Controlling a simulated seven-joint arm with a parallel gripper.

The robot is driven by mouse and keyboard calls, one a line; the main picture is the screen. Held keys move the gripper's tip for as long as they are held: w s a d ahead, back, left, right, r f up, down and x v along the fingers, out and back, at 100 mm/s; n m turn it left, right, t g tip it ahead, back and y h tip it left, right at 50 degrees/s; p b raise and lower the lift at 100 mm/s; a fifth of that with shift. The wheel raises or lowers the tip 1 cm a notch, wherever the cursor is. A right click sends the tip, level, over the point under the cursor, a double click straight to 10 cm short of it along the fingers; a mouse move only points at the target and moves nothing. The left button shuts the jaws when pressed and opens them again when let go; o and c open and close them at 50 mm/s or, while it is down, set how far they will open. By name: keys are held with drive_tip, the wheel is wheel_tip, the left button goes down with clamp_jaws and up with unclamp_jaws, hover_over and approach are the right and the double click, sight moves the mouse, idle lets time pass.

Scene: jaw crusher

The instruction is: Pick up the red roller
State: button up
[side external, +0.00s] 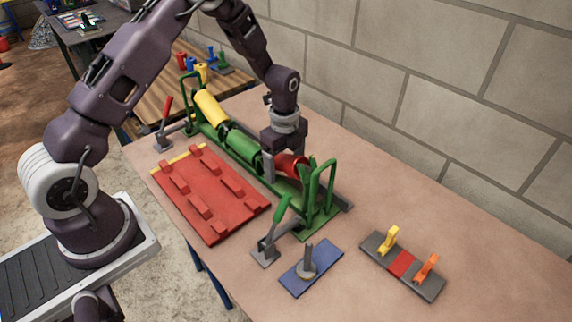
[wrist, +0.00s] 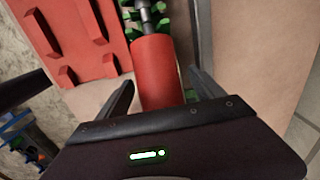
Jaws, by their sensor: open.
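The red roller (side external: 291,164) lies at the near end of the green frame (side external: 319,206), in line with a green roller (side external: 243,144) and a yellow roller (side external: 211,107). In the wrist view the red roller (wrist: 157,75) runs up the middle of the picture. My gripper (side external: 283,172) is above and around the red roller. In the wrist view its two fingers (wrist: 158,84) are apart, one on each side of the roller, with gaps visible. Part of the red roller is hidden behind my gripper in the side view.
A red tray with raised blocks (side external: 222,222) lies left of the frame. Toggle clamps with a green handle (side external: 281,210) and a red handle (side external: 167,110) stand nearby. A blue plate (side external: 297,280) and a grey block with yellow and orange clips (side external: 376,263) lie in front. The table's right side is clear.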

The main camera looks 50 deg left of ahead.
drive_tip(key=shift+f, duration=0.3)
idle(0.5)
clamp_jaws()
idle(0.4)
